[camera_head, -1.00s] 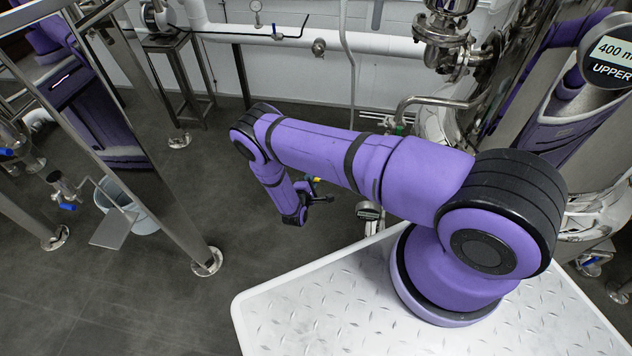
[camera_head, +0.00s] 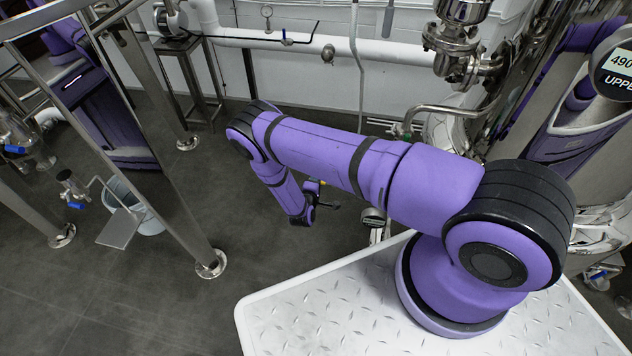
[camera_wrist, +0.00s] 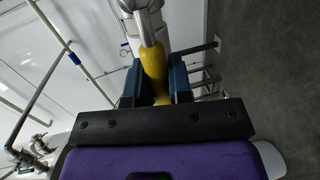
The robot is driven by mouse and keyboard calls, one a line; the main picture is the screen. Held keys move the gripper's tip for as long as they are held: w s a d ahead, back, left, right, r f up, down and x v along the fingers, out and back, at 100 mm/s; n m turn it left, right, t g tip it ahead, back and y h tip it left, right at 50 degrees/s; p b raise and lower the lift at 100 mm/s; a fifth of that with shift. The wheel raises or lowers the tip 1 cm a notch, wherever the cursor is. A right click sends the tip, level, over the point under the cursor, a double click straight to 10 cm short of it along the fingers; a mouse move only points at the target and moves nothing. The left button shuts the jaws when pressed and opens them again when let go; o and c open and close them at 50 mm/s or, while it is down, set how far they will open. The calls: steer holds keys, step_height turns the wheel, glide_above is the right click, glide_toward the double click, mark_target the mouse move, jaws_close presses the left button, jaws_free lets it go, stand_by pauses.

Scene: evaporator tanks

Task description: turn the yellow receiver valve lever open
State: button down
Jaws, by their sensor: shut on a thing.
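The yellow receiver valve lever (camera_wrist: 154,70) runs between the two dark blue fingers of my gripper (camera_wrist: 156,82) in the wrist view. The fingers are shut on it, one on each side. The lever meets a shiny metal valve stem (camera_wrist: 148,28) at the top of that view. In the head view my gripper (camera_head: 322,204) hangs low beyond the white deck, and only a small spot of yellow shows beside it. The lever's exact angle cannot be told from there.
A steel vessel (camera_head: 440,132) with pipework stands right of my gripper. A steel frame leg (camera_head: 185,205) stands on the left, with a bucket (camera_head: 150,222) behind it. A white pipe (camera_head: 365,52) runs along the back wall. Dark floor between is clear.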

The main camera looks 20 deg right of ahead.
steer(key=c, duration=1)
jaws_free()
steer(key=shift+c, duration=0.2)
steer(key=v, duration=1)
steer(key=shift+s+a, duration=0.2)
steer(key=shift+s, duration=0.15)
steer(key=shift+s+a+r, duration=0.1)
